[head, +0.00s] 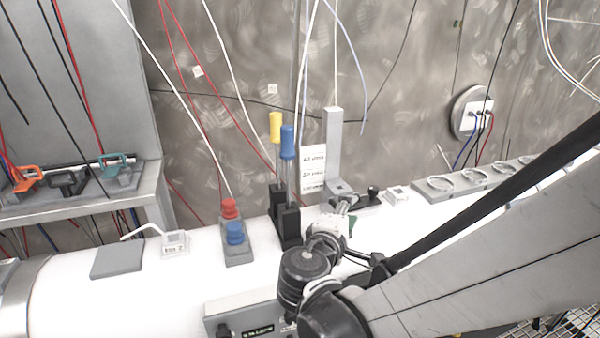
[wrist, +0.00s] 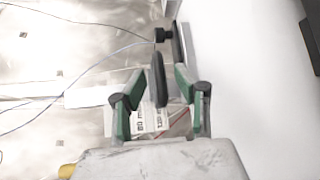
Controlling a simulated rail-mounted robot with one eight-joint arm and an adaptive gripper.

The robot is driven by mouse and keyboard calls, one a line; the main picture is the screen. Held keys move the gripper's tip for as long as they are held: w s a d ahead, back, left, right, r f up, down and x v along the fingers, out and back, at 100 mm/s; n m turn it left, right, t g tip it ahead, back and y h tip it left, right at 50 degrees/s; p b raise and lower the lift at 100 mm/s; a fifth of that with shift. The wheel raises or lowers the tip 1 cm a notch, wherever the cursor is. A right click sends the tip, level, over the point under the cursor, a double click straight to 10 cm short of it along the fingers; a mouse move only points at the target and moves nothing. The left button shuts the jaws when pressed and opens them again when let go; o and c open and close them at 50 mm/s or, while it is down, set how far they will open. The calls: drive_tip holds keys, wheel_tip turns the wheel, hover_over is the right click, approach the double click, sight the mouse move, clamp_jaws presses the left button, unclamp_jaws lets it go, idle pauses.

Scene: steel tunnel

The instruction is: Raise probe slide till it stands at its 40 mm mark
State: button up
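A light grey upright post (head: 333,140), which seems to belong to the probe slide, stands on the white pipe. It also shows as a pale bar in the wrist view (wrist: 90,97). A white printed card (head: 313,168) is beside it; its marks are too small to read. My gripper (head: 345,202) is low by the post's foot. In the wrist view my green-sided fingers (wrist: 158,78) are open, one on each side of a dark narrow piece (wrist: 158,85), with visible gaps. I cannot tell whether that piece is the slide's grip. The slide's height is unreadable.
Blue-handled (head: 287,142) and yellow-handled (head: 276,127) levers stand left of the post. Red (head: 230,208) and blue (head: 235,232) buttons are farther left. A black knob (head: 373,192) is close on the right, also in the wrist view (wrist: 163,35). Cables hang behind.

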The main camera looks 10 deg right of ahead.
drive_tip(key=shift+x, duration=0.95)
clamp_jaws()
